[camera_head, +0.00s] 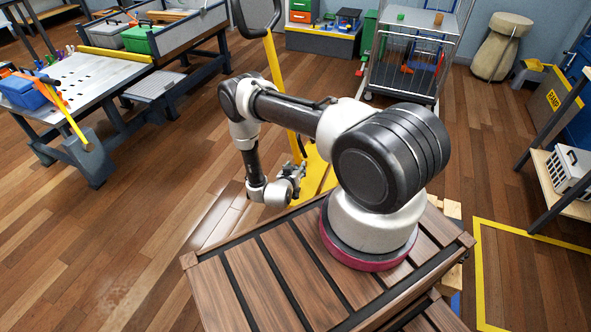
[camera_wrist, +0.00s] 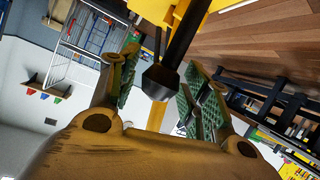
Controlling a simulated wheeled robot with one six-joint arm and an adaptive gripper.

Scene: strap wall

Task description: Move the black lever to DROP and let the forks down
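The black lever (camera_wrist: 181,47) comes down from the top of the wrist view and ends in a wider black tip. Its tip shows between the two fingers of my gripper (camera_wrist: 161,68), with a visible gap on each side. The fingers have green pads and stand apart. In the head view, my gripper (camera_head: 298,172) is low beside the yellow pallet truck, whose mast (camera_head: 274,62) rises to a black loop handle (camera_head: 258,14). The truck's yellow base (camera_head: 316,172) is partly hidden by my arm. The lever cannot be made out in the head view, and its DROP marking is not visible.
A workbench (camera_head: 95,85) with bins stands at the left. A wire cage trolley (camera_head: 408,62) is at the back right, beside a beige drum (camera_head: 500,48). Shelving stands at the right edge. The wooden floor (camera_head: 150,235) left of my gripper is clear.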

